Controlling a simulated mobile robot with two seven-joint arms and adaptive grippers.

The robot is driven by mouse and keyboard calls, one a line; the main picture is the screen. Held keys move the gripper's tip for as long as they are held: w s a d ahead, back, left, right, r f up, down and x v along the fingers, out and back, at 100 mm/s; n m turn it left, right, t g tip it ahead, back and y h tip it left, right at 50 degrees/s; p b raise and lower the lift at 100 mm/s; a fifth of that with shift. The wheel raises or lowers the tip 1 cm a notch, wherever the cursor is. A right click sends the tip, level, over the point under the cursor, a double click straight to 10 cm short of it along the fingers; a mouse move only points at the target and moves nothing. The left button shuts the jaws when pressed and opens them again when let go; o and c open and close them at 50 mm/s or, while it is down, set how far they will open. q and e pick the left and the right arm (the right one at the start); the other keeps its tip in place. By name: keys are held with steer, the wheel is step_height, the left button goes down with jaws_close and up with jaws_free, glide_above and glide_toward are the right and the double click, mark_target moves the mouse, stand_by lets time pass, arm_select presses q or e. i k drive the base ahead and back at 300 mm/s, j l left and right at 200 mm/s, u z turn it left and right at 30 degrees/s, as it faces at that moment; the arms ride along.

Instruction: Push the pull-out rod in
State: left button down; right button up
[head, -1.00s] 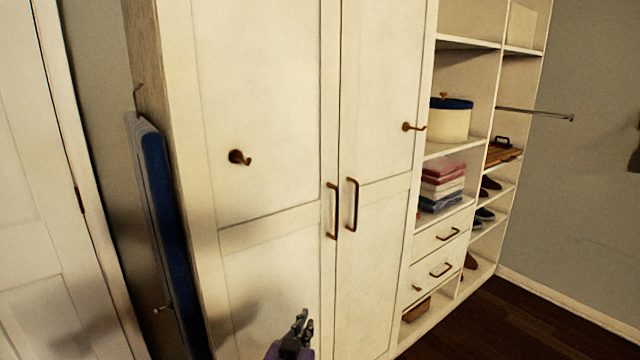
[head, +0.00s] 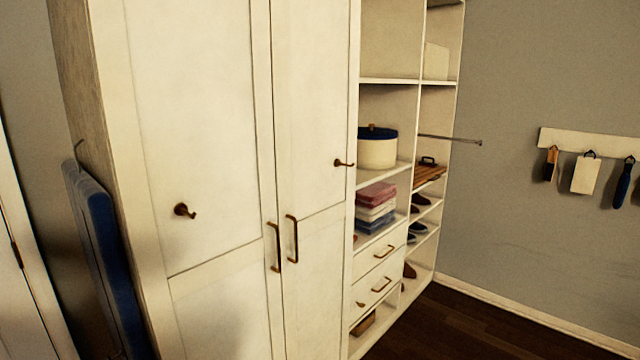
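The pull-out rod (head: 452,139) is a thin metal bar. It sticks out to the right from the right-hand column of the open shelving and ends in a small knob in front of the grey wall. It is extended well past the shelf's front edge. Neither of my grippers shows in the head view now, and nothing touches the rod.
A tall white wardrobe (head: 200,120) with bronze handles and hooks fills the left and middle. An ironing board (head: 105,255) leans on its left side. Open shelves hold a round box (head: 377,150) and folded clothes (head: 376,207). A hook rail (head: 590,142) hangs at right. Dark floor (head: 460,325) is clear.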

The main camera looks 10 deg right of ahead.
mark_target(480, 143)
steer(key=z, duration=0.75)
steer(key=i+l+z, duration=0.1)
steer(key=i+z, duration=0.15)
steer(key=i, duration=0.25)
steer(key=i+z, duration=0.25)
steer(key=i, duration=0.7)
